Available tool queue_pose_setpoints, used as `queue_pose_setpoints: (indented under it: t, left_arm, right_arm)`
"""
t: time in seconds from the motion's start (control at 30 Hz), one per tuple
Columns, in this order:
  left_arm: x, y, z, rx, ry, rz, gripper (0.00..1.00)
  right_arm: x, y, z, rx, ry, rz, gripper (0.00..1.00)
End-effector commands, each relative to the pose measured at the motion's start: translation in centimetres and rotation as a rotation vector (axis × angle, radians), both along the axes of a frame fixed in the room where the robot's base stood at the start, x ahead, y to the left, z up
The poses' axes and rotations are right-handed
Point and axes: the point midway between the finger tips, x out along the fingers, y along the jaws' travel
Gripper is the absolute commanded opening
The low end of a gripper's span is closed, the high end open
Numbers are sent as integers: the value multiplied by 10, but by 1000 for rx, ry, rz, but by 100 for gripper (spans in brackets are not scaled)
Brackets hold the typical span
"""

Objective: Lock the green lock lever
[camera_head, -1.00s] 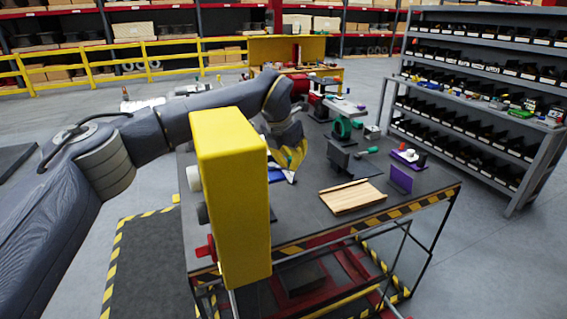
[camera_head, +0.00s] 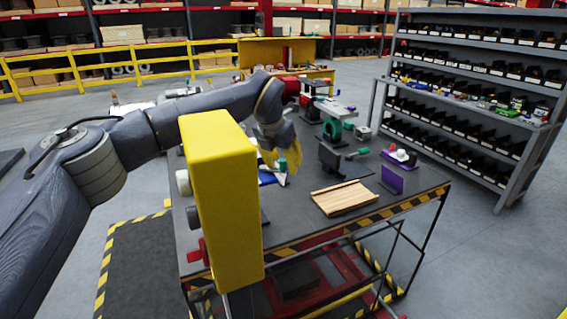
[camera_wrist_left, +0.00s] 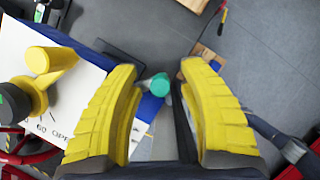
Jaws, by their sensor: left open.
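My left gripper (camera_head: 277,160) hangs over the workbench behind the yellow actuator box (camera_head: 222,200), with its yellow fingers pointing down. In the left wrist view the two fingers (camera_wrist_left: 160,100) are spread wide apart. The green lock lever's round end (camera_wrist_left: 160,84) shows between the fingertips, and neither finger visibly grips it. In the head view, a bit of green (camera_head: 282,163) shows at the fingertips. The left wrist view also shows a white panel (camera_wrist_left: 40,110) with black lettering and a yellow handle (camera_wrist_left: 45,65) on the left. My right gripper is not in view.
A grey shelf rack (camera_head: 470,95) with bins stands at the right. A yellow rail (camera_head: 120,65) runs behind.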

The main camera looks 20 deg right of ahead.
Motion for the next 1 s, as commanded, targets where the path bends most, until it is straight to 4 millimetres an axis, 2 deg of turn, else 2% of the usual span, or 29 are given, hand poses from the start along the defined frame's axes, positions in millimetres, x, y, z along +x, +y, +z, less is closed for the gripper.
queue_pose_setpoints:
  t: [0.2,0.33,0.8,1.0]
  left_arm:
    - [-1,1,1,1,1,0,41]
    - [-3,4,10,2,0,-1,41]
    - [-23,25,82,1,-1,0,41]
    - [-29,30,101,0,0,-1,41]
  right_arm:
    - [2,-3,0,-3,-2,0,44]
    - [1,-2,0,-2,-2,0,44]
    - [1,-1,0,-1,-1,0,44]
    - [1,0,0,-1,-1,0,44]
